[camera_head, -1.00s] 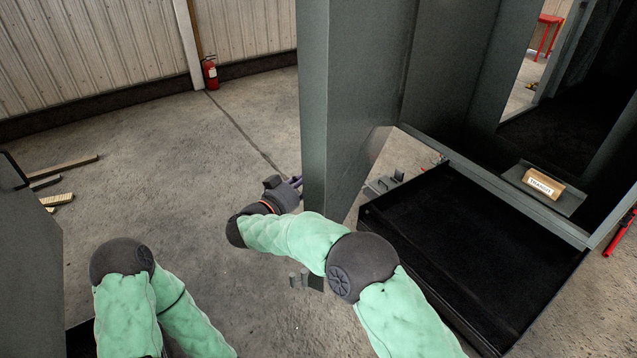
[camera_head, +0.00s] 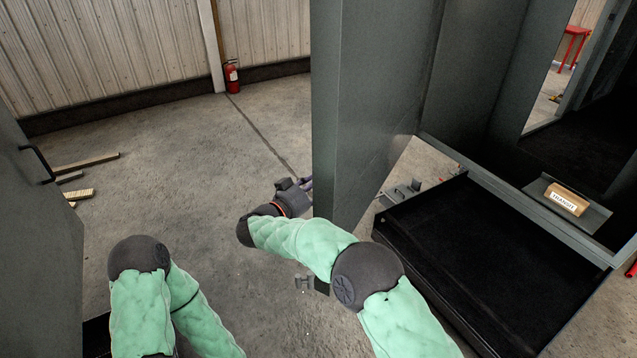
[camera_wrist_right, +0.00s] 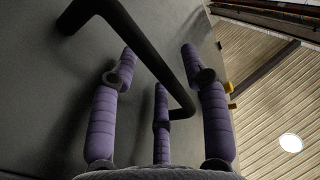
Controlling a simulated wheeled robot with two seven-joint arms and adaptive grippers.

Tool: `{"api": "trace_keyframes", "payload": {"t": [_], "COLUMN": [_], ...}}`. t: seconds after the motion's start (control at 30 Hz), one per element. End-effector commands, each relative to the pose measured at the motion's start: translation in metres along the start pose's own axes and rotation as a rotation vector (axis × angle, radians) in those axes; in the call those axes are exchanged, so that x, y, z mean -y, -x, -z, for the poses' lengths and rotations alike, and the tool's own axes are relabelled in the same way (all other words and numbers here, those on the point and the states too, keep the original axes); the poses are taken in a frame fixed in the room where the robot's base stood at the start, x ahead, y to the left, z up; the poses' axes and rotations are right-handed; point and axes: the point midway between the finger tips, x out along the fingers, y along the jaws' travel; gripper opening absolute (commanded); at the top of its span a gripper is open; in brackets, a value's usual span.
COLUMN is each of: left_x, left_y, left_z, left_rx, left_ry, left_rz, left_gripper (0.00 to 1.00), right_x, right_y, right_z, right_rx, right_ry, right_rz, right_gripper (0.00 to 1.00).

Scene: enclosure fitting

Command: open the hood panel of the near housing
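A grey panel (camera_head: 375,110) stands upright and swung out at the left side of a dark grey housing (camera_head: 490,75) in the head view. My right gripper (camera_head: 305,184) is at the panel's left edge, its fingers partly hidden behind the panel. In the right wrist view a black bar handle (camera_wrist_right: 150,55) sticks out from the grey panel face (camera_wrist_right: 40,105). The purple fingers of my right gripper (camera_wrist_right: 162,80) are spread apart around the handle. The bar passes between them, and I cannot tell whether they touch it. My left arm is at the lower left; its gripper is out of view.
A block marked TRANSIT (camera_head: 567,199) sits on a ledge (camera_head: 598,216). Another grey panel with a handle (camera_head: 36,160) stands at far left.

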Motion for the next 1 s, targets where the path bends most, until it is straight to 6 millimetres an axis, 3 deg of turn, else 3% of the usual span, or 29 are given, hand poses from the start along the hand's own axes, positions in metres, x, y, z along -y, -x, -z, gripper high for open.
{"api": "trace_keyframes", "payload": {"t": [0.27, 0.7, 1.0], "left_x": [0.0, 0.0, 0.0], "left_y": [0.0, 0.0, 0.0], "left_z": [0.0, 0.0, 0.0], "left_rx": [0.0, 0.0, 0.0], "left_ry": [0.0, 0.0, 0.0], "left_rz": [0.0, 0.0, 0.0], "left_gripper": [0.0, 0.0, 0.0], "right_x": [0.001, 0.001, 0.001], "right_y": [0.009, 0.089, 0.118], "right_z": [0.001, 0.001, 0.0], "right_rx": [-0.001, -0.001, 0.0], "right_ry": [-0.001, -0.001, 0.0], "right_rz": [0.001, 0.003, 0.001], "right_gripper": [0.46, 0.46, 0.46]}}
